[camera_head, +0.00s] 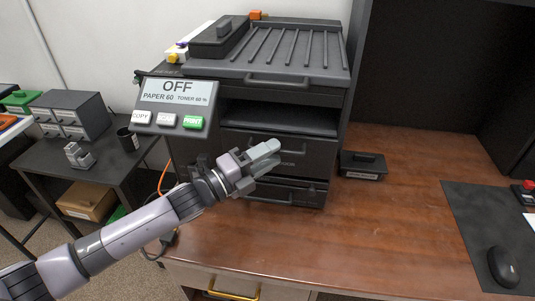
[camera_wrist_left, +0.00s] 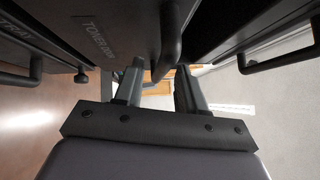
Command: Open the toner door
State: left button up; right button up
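The black printer (camera_head: 180,165) stands on the wooden desk, its panel reading OFF. Its toner door (camera_head: 300,160) is a dark front panel below the paper slot and looks shut; my gripper partly covers it. In the left wrist view, the toner door (camera_wrist_left: 110,25) shows its lettering and a dark curved handle (camera_wrist_left: 171,40). My left gripper (camera_head: 262,158) is in front of the door. In the left wrist view its two fingers (camera_wrist_left: 158,90) are apart, with the handle's end showing near the gap; I cannot tell whether they touch it. My right gripper is not in view.
A paper tray drawer (camera_head: 290,190) sits below the toner door. A small black box (camera_head: 363,165) lies right of the printer. The control panel (camera_head: 176,105) juts out above my left forearm. The desk's (camera_head: 340,235) front middle is clear; a mouse (camera_head: 503,267) lies far right.

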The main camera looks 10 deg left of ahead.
pick_arm(q)
grip_shut()
jog(key=shift+f, duration=0.1)
jog(key=s+f+m+h+b, duration=0.4)
jog(key=m+b, duration=0.3)
jog(key=b, duration=1.1)
jog(key=shift+s+f+m+h, duration=0.2)
jog(key=shift+s+m+h, duration=0.15)
jog(key=shift+h, duration=0.55)
